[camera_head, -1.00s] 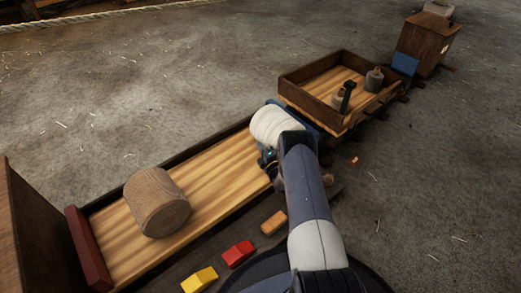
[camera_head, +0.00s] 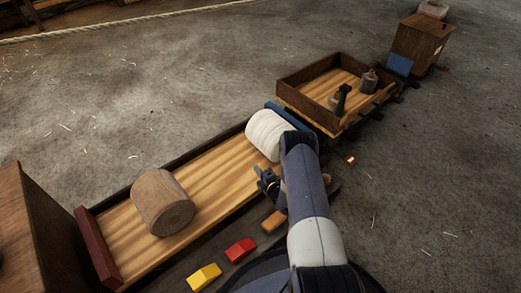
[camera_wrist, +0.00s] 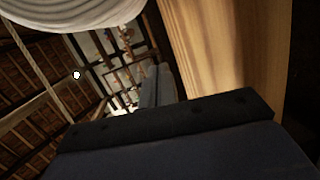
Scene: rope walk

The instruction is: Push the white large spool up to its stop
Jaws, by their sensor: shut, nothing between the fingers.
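The white large spool (camera_head: 268,134) lies on its side at the far right end of the long wooden bed, close against the blue stop (camera_head: 280,111). Whether they touch is hard to tell. My arm hides part of its right side. In the wrist view the spool (camera_wrist: 75,12) fills the top left corner. My gripper (camera_head: 265,180) is shut and empty, just below and left of the spool in the head view, with a small gap showing.
A brown wooden spool (camera_head: 163,203) lies near the red stop (camera_head: 99,247) at the bed's other end. A yellow block (camera_head: 205,277), a red block (camera_head: 240,249) and an orange block (camera_head: 274,221) lie along the near side. A tray (camera_head: 312,102) with small items stands beyond.

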